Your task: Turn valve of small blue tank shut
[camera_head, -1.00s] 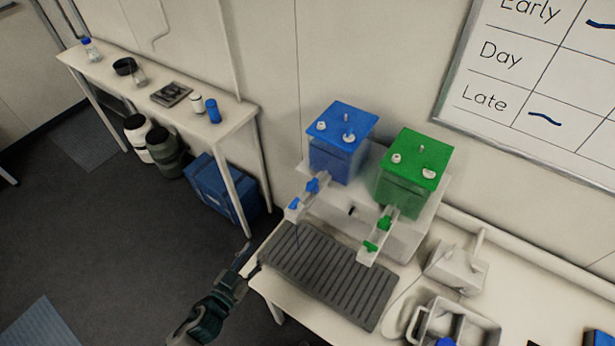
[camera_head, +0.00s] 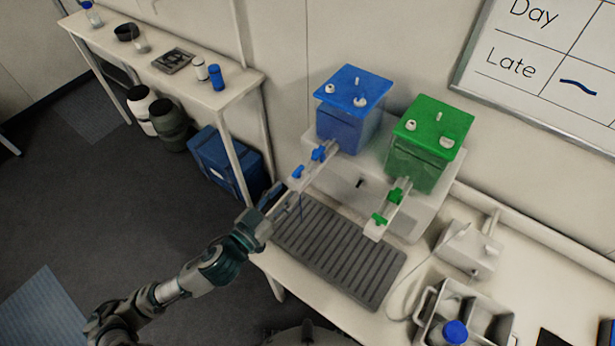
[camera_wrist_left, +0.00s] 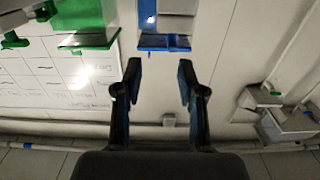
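The small blue tank (camera_head: 345,125) stands on a white stand at the back of the table. Its white outlet arm carries two blue parts, a valve handle (camera_head: 319,153) near the tank and another blue piece (camera_head: 297,171) nearer the tip. A thin blue line hangs below the tip toward the grey grate. My left gripper (camera_head: 278,197) is just left of and below the tip, apart from the blue handle. In the left wrist view my left gripper (camera_wrist_left: 160,72) is open and empty, with blue parts (camera_wrist_left: 164,42) ahead of its fingertips. My right gripper is not in view.
The green tank (camera_head: 420,150) with green valve parts (camera_head: 397,196) stands to the right. A grey ribbed grate (camera_head: 340,250) lies in front. A white sink-like container (camera_head: 465,310) is front right. A shelf table (camera_head: 185,85) stands at the left.

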